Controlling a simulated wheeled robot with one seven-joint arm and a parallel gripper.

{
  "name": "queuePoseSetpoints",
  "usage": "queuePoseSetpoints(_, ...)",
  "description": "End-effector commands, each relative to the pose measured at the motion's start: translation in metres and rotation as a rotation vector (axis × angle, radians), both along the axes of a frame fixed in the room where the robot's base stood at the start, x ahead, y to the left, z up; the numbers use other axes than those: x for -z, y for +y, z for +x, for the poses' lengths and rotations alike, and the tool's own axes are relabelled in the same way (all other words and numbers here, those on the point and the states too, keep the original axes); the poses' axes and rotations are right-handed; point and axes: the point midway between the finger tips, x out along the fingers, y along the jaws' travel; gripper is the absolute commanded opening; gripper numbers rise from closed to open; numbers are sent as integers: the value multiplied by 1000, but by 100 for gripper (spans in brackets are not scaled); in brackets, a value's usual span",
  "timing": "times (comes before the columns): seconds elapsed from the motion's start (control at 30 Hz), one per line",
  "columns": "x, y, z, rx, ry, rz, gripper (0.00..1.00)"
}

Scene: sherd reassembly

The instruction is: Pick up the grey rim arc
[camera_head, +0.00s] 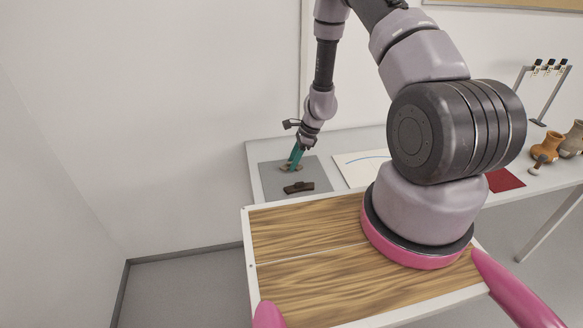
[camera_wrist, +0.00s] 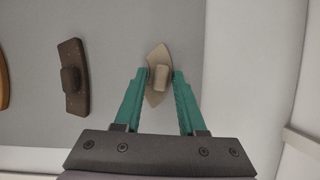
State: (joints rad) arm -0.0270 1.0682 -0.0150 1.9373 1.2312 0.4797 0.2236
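A beige-grey sherd (camera_wrist: 156,95), shaped like a pointed oval with a raised block (camera_wrist: 161,77) on it, lies on the grey mat in the wrist view. It is the palest piece in view and the closest to grey; I cannot tell for sure that it is the rim arc. My gripper (camera_wrist: 162,72) is open, its teal fingertips on either side of the block, with a small gap showing at each side. In the head view my gripper (camera_head: 291,167) points down at a small brownish piece (camera_head: 285,168), partly hidden by the fingers. I cannot tell the fingertip height.
A dark brown sherd (camera_wrist: 72,78) with a knob lies left of it, also in the head view (camera_head: 298,187). An orange piece (camera_wrist: 3,80) is cut off at the left edge. The grey mat (camera_head: 317,172) lies on a table with a white sheet (camera_head: 352,172), red cloth (camera_head: 505,181) and pots (camera_head: 546,147).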

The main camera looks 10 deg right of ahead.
Motion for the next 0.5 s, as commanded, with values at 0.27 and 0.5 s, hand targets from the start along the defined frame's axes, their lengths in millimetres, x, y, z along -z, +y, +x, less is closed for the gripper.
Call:
queuePoseSetpoints(0.27,0,0,0,0,0,0,0)
queuePoseSetpoints(0.5,-16,0,2,-1,-5,-1,0)
